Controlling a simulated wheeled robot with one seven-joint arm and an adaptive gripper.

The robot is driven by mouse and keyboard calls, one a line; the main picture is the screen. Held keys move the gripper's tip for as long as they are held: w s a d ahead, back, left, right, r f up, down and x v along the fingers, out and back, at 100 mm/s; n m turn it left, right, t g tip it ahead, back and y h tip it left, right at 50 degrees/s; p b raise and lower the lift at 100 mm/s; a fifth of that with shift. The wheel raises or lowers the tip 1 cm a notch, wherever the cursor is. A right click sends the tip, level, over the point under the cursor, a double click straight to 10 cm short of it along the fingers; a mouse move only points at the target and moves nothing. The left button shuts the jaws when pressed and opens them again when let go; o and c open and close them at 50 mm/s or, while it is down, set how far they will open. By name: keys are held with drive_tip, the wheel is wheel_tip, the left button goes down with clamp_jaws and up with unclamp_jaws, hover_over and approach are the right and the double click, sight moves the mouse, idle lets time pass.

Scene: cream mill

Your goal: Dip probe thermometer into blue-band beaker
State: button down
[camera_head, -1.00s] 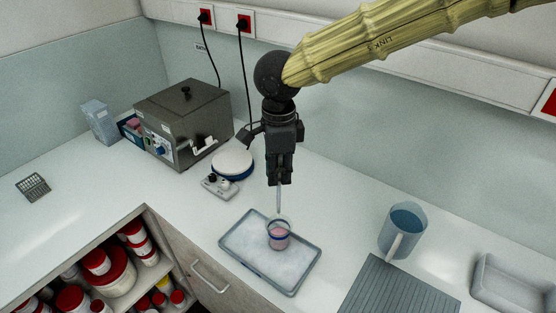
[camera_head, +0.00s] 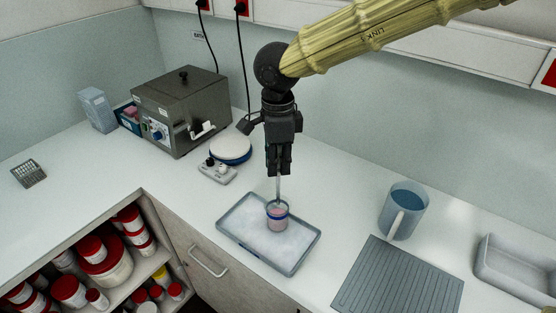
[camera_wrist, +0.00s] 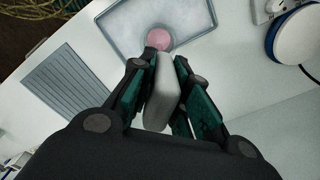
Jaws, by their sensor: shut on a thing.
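My gripper (camera_head: 279,172) is shut on the probe thermometer and points straight down above the tray. The thermometer's thin stem (camera_head: 278,190) shows below my fingers, upright, with its lower end at or inside the mouth of the blue-band beaker (camera_head: 277,216). I cannot tell how deep the tip sits. The beaker holds pink liquid and stands in a shallow grey tray (camera_head: 240,253) with a white bed. In the wrist view the thermometer's pale grey body (camera_wrist: 161,95) is between my fingers, and the pink beaker (camera_wrist: 160,39) is beyond it.
A blue-tinted jug (camera_head: 405,212) and a ribbed grey mat (camera_head: 390,285) are at right. An empty grey bin (camera_head: 515,268) is far right. A steel bath (camera_head: 182,108) and a round white-topped device (camera_head: 230,150) stand at back left.

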sight(277, 182)
drive_tip(key=shift+f, duration=0.25)
drive_tip(key=shift+s+f, duration=0.25)
drive_tip(key=shift+f, duration=0.15)
drive_tip(key=shift+w+f, duration=0.15)
drive_tip(key=shift+f, duration=2.5)
drive_tip(key=shift+f+p, duration=0.1)
drive_tip(key=shift+p, duration=1.7)
idle(0.6)
